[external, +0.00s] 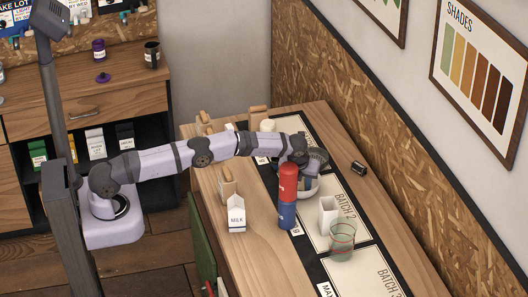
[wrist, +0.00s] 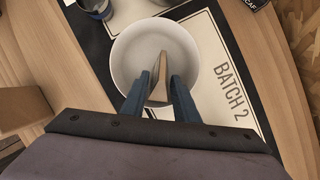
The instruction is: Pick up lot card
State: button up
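My gripper (wrist: 163,78) points down over a white bowl (wrist: 128,47) in the wrist view, its two blue fingers a little apart. A narrow tan and pale piece (wrist: 161,68) with a darker side shows between the fingers and reaches past their tips. It may be the lot card, but no print on it is readable. I cannot tell whether the fingers press on it or only flank it. In the external view my gripper (external: 308,164) is above the bowl (external: 307,189), partly hidden behind a red and blue upright object (external: 288,192).
A BATCH 2 mat (wrist: 229,96) lies under the bowl. A clear glass (external: 341,243), a white container (external: 327,214) and a milk carton (external: 236,218) stand nearby. A small dark box (external: 358,168) lies toward the wall. The table's right edge is mostly free.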

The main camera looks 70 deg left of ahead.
grip_shut()
jog(key=shift+r, duration=0.2)
jog(key=shift+r, duration=0.45)
notch_tip(320, 180, up, 5)
jog(key=shift+r+b, duration=0.15)
jog(key=shift+b, duration=0.55)
notch_tip(320, 180, up, 12)
jog(key=p, duration=1)
jog(key=shift+f, duration=0.25)
